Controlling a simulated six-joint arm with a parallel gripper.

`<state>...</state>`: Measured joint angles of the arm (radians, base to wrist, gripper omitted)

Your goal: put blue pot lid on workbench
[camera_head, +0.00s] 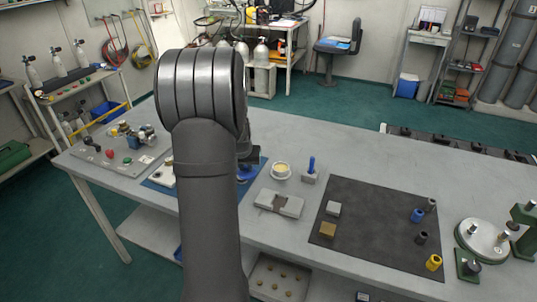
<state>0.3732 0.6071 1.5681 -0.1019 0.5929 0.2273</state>
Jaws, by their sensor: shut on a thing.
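The blue pot lid (246,174) shows as a small bright blue shape just right of my arm, over the blue mat (259,167). My gripper (249,163) is just above it, mostly hidden behind my arm. The gripper is shut on the lid. The fingertips are not clearly visible, and I cannot tell whether the lid touches the mat. The grey workbench (340,150) stretches across the view. A small white round pot (281,171) with yellowish contents stands open to the right of the lid.
A grey block with a blue peg (310,174) and a grey notched block (279,204) stand near the pot. A dark mat (375,225) holds small blocks and cylinders. A panel with valves (115,155) lies at left. The bench's far middle is clear.

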